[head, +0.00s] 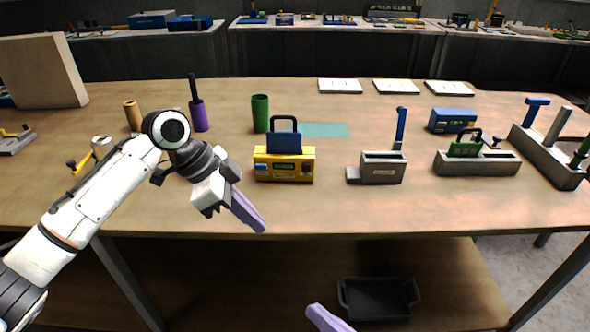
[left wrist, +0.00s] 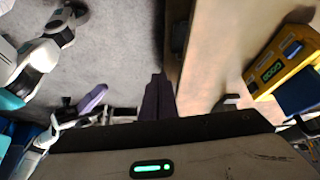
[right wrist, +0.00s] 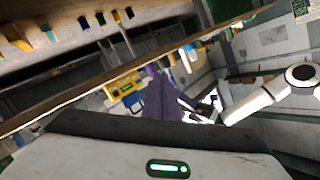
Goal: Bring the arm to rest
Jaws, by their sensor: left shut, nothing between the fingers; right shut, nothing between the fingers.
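My left arm comes in from the left in the head view. My left gripper (head: 248,210) is over the table's front edge, in front of and to the left of the yellow device (head: 284,165). Its purple fingers are together and empty; they also show shut in the left wrist view (left wrist: 157,98). My right gripper (head: 328,318) shows only as a purple finger at the bottom of the head view, below the table's front edge. In the right wrist view its fingers (right wrist: 160,98) are together with nothing between them. The rest of my right arm is hidden in the head view.
The wooden table (head: 330,215) holds a green cylinder (head: 260,113), a purple cup (head: 199,115), a grey box (head: 382,167), a grey holder (head: 476,162) and a blue device (head: 452,120). A black tray (head: 378,298) sits on the lower shelf. The table's front strip is mostly clear.

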